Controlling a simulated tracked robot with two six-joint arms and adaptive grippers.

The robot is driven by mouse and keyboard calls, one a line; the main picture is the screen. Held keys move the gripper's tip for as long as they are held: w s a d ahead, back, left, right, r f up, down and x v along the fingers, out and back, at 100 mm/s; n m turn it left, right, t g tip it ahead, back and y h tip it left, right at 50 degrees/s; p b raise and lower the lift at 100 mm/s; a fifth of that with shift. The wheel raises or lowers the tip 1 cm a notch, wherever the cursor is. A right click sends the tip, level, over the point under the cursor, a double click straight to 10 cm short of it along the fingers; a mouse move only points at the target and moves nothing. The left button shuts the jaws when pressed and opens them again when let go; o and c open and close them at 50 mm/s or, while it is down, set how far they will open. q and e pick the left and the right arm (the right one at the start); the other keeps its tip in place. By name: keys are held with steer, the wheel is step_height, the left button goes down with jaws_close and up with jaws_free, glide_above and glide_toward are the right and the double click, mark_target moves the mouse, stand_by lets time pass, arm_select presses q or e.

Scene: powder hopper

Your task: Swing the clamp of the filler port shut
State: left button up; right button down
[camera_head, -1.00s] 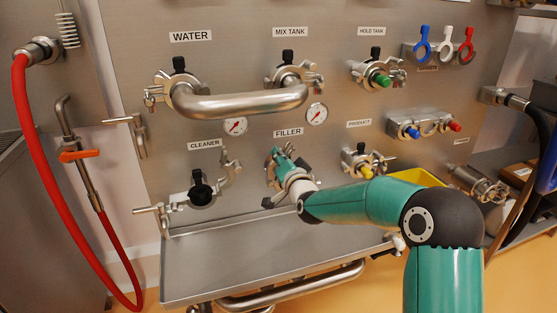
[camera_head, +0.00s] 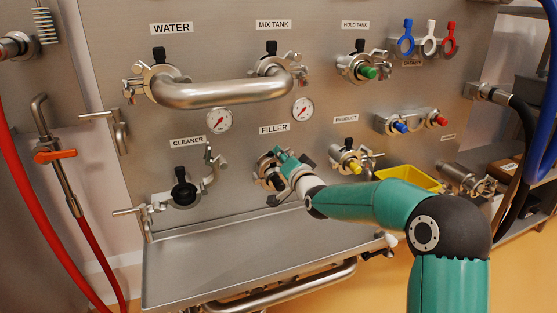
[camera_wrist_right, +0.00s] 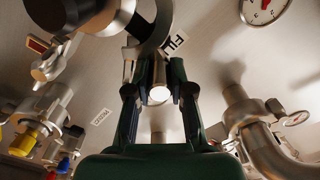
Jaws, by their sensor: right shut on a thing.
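The filler port (camera_head: 264,172) sits on the steel panel under the FILLER label (camera_head: 275,129). Its clamp is metal and partly hidden behind my right gripper (camera_head: 281,157). In the wrist view, the right gripper (camera_wrist_right: 159,92) is shut on a short metal rod with a bright round end (camera_wrist_right: 158,94), which looks like part of the clamp. A large round metal fitting (camera_wrist_right: 143,18) fills the top of that view. I cannot tell how far the clamp is swung. My left gripper is not in view.
The cleaner port (camera_head: 184,192), with its clamp arm standing open, is to the left. The product port (camera_head: 352,165) is to the right. A bent pipe (camera_head: 220,94) juts out above. A steel shelf (camera_head: 190,270) lies below, and a yellow tray (camera_head: 410,178) stands at right.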

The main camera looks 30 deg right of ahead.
arm_select(q)
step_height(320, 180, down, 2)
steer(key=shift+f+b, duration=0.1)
steer(key=shift+b, duration=0.6)
arm_select(e)
steer(key=shift+s+d+f, duration=0.2)
steer(key=shift+d+f, duration=0.6)
steer(key=shift+f, duration=0.05)
steer(key=f+b, duration=0.1)
steer(key=d+f+b, duration=0.1)
steer(key=b, duration=0.1)
steer(key=shift+s+f, duration=0.1)
steer(key=shift+f, duration=0.2)
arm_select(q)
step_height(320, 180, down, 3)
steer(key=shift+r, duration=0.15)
arm_select(e)
steer(key=c, duration=1)
jaws_free()
steer(key=shift+d+r, duration=0.1)
steer(key=shift+c, duration=0.2)
steer(key=shift+s, duration=0.1)
